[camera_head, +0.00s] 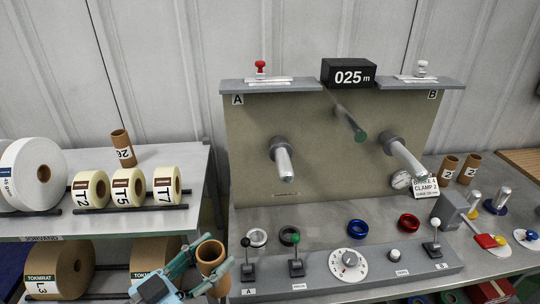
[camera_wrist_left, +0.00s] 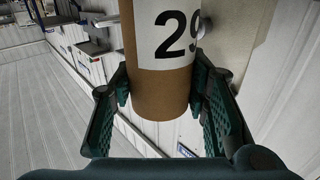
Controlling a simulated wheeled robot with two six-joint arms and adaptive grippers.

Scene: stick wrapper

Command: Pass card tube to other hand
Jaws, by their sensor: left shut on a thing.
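A brown card tube (camera_head: 210,254) stands near the lower middle-left of the head view, its open top end showing. My left gripper (camera_head: 206,268) comes in from the bottom left, shut on this tube. In the left wrist view the tube (camera_wrist_left: 158,90) sits between the two green finger pads (camera_wrist_left: 160,100). It bears a white label reading "2" and a partly hidden digit, perhaps 9. Its upper end runs out of that picture. My right gripper is not in view.
Another card tube (camera_head: 122,148) stands on the left shelf behind tape rolls (camera_head: 128,187). Two tubes (camera_head: 449,168) stand at the right. The machine panel (camera_head: 330,150) has protruding spindles (camera_head: 283,160). Levers (camera_head: 296,262) and a dial (camera_head: 348,265) line the control box (camera_head: 380,268).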

